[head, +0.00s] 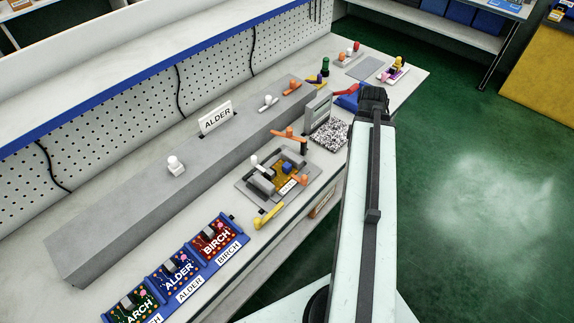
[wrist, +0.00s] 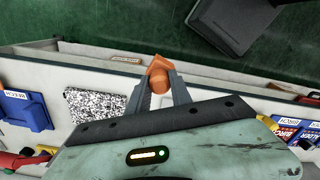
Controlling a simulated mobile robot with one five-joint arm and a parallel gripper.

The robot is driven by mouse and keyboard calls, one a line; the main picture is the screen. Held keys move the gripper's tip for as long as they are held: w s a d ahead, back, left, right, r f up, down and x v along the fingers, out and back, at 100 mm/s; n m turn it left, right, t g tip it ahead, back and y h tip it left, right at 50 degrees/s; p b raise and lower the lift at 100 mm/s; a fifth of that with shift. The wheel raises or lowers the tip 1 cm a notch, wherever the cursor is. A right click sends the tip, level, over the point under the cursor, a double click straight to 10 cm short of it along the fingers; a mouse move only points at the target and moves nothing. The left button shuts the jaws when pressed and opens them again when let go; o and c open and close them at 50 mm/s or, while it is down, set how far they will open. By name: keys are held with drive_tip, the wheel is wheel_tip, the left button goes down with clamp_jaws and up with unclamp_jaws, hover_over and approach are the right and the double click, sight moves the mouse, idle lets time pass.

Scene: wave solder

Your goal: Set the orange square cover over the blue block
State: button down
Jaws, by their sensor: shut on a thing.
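In the wrist view my gripper (wrist: 160,92) is shut on an orange piece (wrist: 159,74), which I take to be the orange cover; its square shape is hard to make out from this angle. It is held out near the bench's front edge. In the head view my arm hides the gripper and held piece. The blue block (head: 287,168) stands uncovered on a yellowish board in the grey fixture (head: 252,188). It is apart from the held piece. The fixture is not visible in the wrist view, where my gripper body covers much of the bench.
An orange-handled clamp (head: 290,134) and a white-tipped one (head: 256,164) stand over the fixture. A yellow-handled tool (head: 268,215) lies in front. A speckled notebook (head: 330,134) is behind and right. The rack of labelled boards (head: 238,240) lies to the left. Green floor is open.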

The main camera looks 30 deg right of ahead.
drive_tip(key=shift+w+a+n, duration=0.75)
drive_tip(key=shift+w+a, duration=1.45)
drive_tip(key=shift+a, duration=1)
drive_tip(key=shift+w+a+n, duration=0.7)
drive_tip(key=shift+w+a, duration=1.45)
drive_tip(key=shift+a, duration=1.05)
drive_tip(key=shift+w+a+n, duration=0.75)
drive_tip(key=shift+w+a, duration=1.45)
drive_tip(key=shift+a, duration=1)
drive_tip(key=shift+f, duration=0.15)
drive_tip(key=shift+f+b, duration=0.65)
drive_tip(key=shift+b, duration=0.15)
